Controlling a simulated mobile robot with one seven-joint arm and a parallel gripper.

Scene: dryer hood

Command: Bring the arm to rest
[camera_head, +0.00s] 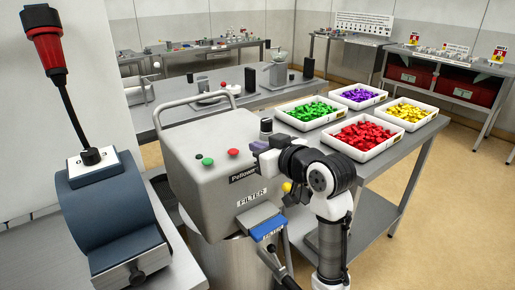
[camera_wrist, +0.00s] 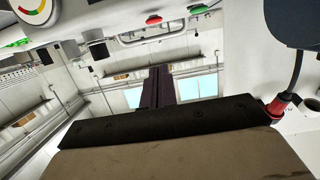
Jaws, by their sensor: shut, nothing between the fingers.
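My arm (camera_head: 325,190) is folded in front of the right side of a grey dryer hood (camera_head: 205,145) labelled "FILTER". My gripper (camera_head: 262,147) is at the hood's upper right in the head view, small and partly hidden by my arm. In the wrist view my gripper (camera_wrist: 159,72) shows two dark fingers close together, shut with nothing between them. The hood has a red button (camera_head: 233,153) and a green button (camera_head: 208,162) on top. A blue-edged filter drawer (camera_head: 268,228) shows on its front.
Four white trays stand on the table to the right, with green (camera_head: 307,112), purple (camera_head: 360,96), red (camera_head: 360,135) and yellow (camera_head: 405,114) pieces. A blue-grey device with a red-handled lever (camera_head: 45,45) stands at the left. Open floor (camera_head: 445,220) lies at the right.

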